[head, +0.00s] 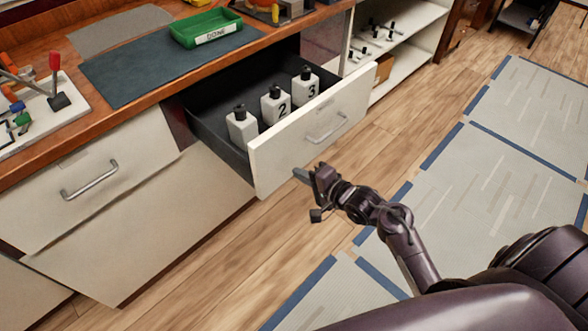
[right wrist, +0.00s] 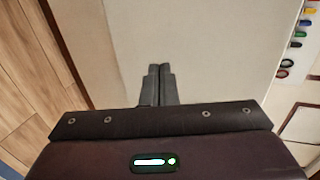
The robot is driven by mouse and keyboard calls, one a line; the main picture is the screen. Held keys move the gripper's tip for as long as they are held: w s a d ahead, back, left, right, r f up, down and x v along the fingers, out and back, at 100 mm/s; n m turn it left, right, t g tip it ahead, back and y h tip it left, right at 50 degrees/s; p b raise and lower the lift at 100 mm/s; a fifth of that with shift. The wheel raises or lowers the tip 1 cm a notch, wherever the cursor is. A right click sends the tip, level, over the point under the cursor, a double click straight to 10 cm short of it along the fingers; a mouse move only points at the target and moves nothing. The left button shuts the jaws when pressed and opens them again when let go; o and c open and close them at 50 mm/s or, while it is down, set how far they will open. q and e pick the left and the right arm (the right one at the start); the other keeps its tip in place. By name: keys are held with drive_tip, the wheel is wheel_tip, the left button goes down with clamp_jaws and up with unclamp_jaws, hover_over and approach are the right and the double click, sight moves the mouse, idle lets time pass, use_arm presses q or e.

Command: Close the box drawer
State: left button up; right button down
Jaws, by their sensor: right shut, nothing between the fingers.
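The box drawer (head: 290,152) is pulled out from the wooden-topped counter, its cream front facing me and a metal bar handle (head: 326,128) on it. Inside stand several white bottles with black caps, among them one marked 2 (head: 276,106) and one marked 3 (head: 305,86). My right gripper (head: 299,174) is shut and empty, at the lower middle of the drawer front, below and left of the handle. In the right wrist view its fingers (right wrist: 158,80) are together, over a cream panel (right wrist: 190,40); whether they touch it I cannot tell. My left gripper is not in view.
A closed drawer (head: 90,188) with a bar handle is at the left. On the counter are a green bin (head: 207,27) labelled DONE and a dark mat (head: 150,65). Open shelves (head: 400,50) stand beyond. The wooden floor (head: 220,255) before the drawer is clear.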

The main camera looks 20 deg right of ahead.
sight(285, 164)
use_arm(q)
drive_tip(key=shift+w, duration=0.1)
use_arm(e)
drive_tip(key=shift+w+a, duration=0.3)
drive_tip(key=shift+w, duration=0.4)
drive_tip(key=shift+w+a, duration=0.3)
drive_tip(key=shift+w, duration=0.4)
